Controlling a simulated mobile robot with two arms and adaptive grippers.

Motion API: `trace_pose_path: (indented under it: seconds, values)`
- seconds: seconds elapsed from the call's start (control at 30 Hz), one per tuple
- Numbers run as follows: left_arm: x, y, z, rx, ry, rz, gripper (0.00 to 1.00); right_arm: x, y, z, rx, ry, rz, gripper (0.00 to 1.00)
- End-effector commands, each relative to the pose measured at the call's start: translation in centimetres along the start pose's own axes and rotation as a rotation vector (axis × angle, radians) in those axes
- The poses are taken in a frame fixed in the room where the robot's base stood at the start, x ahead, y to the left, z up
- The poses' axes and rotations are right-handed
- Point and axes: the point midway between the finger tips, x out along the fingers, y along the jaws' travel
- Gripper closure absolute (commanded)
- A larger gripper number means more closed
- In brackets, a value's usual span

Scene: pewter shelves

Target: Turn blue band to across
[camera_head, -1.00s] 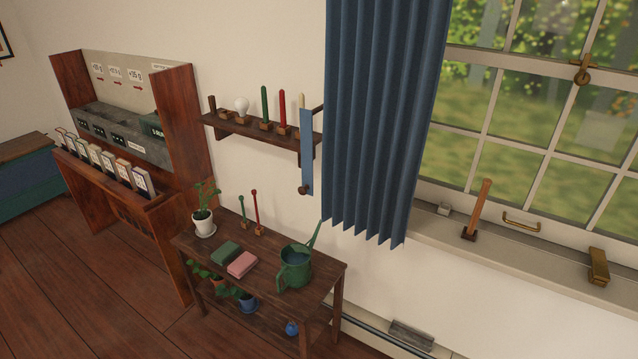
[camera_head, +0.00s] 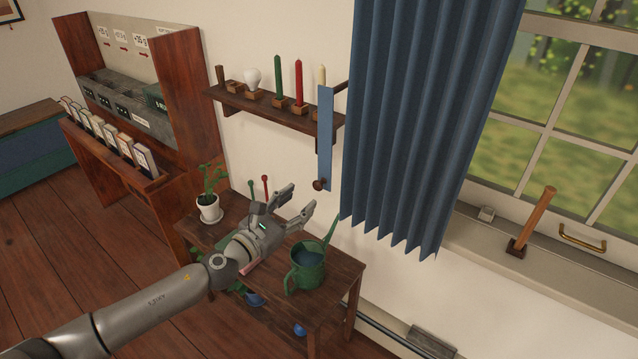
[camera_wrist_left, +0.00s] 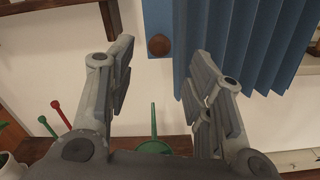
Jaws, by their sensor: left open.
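The blue band (camera_head: 326,140) is a flat strip hanging upright beside the left edge of the blue curtain (camera_head: 425,120). A round dark wooden knob (camera_head: 319,185) is at its lower end. In the left wrist view the band (camera_wrist_left: 157,18) is at the top and its knob (camera_wrist_left: 159,45) lies between my finger tips in the picture. My left gripper (camera_head: 300,197) is open and empty, above the small table and below and left of the knob, apart from it. It also shows in the left wrist view (camera_wrist_left: 160,60). My right gripper is not in view.
A wall shelf (camera_head: 270,110) with candles and a bulb is above left. Below my left gripper, a wooden table (camera_head: 345,270) holds a green watering can (camera_head: 305,272) and a potted plant (camera_head: 209,208). A wooden lever (camera_head: 535,218) stands on the windowsill at right.

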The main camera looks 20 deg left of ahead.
Motion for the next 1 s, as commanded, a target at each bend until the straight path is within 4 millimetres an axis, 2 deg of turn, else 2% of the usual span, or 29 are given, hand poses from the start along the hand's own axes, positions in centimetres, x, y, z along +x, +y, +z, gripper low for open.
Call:
trace_pose_path:
  seconds: [0.2,0.43,0.63,0.93,1.0]
  values:
    - [4.0,0.1,0.2,-0.005,-0.002,0.002,0.53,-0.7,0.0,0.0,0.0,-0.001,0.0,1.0]
    - [7.0,0.0,0.0,-0.005,-0.001,0.001,0.53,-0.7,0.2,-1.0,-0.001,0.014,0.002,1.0]
    - [8.1,0.0,0.0,-0.005,0.0,0.001,0.53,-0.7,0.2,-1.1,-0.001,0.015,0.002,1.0]
    - [8.2,0.0,0.0,-0.004,0.001,0.0,0.53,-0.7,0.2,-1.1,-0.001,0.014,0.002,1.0]
    - [8.2,0.0,0.0,-0.005,0.001,0.0,0.62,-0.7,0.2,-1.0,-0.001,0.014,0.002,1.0]
